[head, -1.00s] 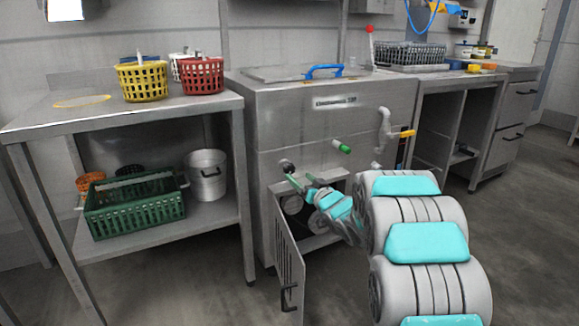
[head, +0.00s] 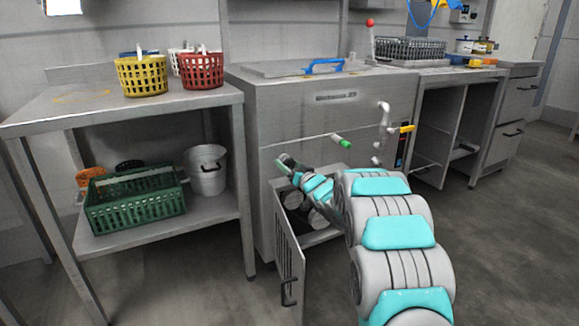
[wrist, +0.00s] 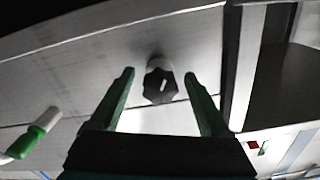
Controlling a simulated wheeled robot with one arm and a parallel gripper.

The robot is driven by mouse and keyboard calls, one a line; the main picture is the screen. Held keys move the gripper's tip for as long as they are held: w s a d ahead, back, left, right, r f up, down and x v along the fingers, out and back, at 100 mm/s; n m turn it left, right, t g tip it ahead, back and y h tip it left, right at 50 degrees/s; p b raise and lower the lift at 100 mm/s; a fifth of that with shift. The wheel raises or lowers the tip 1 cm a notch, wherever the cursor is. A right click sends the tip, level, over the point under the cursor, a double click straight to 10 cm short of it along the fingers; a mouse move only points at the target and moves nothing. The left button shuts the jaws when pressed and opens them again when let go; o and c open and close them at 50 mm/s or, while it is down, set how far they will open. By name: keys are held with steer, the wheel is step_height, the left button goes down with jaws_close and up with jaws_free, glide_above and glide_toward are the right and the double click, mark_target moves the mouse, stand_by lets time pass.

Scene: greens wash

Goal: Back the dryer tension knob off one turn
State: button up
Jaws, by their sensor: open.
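The dark lobed knob (wrist: 160,86) with a pale mark on its face sits on a metal panel in the wrist view. My gripper (wrist: 158,73) is open, with one green finger on each side of the knob in the picture. I cannot tell whether the fingertips reach around the knob or stop short of it; no contact shows. In the head view my gripper (head: 284,160) is at the front of the steel washer cabinet (head: 300,112), above the open lower door (head: 289,250). It hides the knob there.
A green-tipped handle (head: 342,141) sticks out right of my gripper, and a yellow-handled tap (head: 405,129) is farther right. Left stands a steel table (head: 60,118) with baskets (head: 142,77), a green crate (head: 135,203) and a pot (head: 206,171) below. Floor at right is clear.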

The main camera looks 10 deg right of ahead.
jaws_close()
stand_by(0.7)
